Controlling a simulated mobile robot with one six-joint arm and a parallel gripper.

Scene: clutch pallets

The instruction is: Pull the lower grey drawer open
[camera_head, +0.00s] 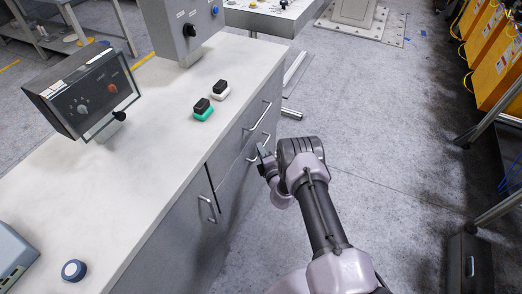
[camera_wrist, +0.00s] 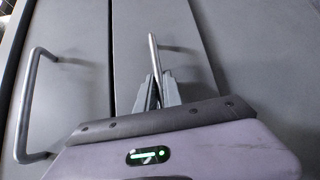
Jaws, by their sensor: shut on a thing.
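The lower grey drawer (camera_head: 233,180) is in the side of the grey cabinet, below the upper drawer. My gripper (camera_head: 262,154) is at its bar handle (camera_head: 255,149) in the head view, partly hidden by my wrist. In the wrist view, my gripper (camera_wrist: 157,92) has its two fingers closed around the metal handle bar (camera_wrist: 153,52), whose end sticks out past the fingertips. The grey drawer front (camera_wrist: 132,45) lies behind it. I see no clear gap showing that the drawer stands out from the cabinet.
The upper drawer's handle (camera_head: 257,115) is just above, and a door handle (camera_head: 207,209) is nearer me. The white countertop (camera_head: 150,130) carries control boxes and two small switch blocks. The floor (camera_head: 390,150) to the cabinet's right is clear.

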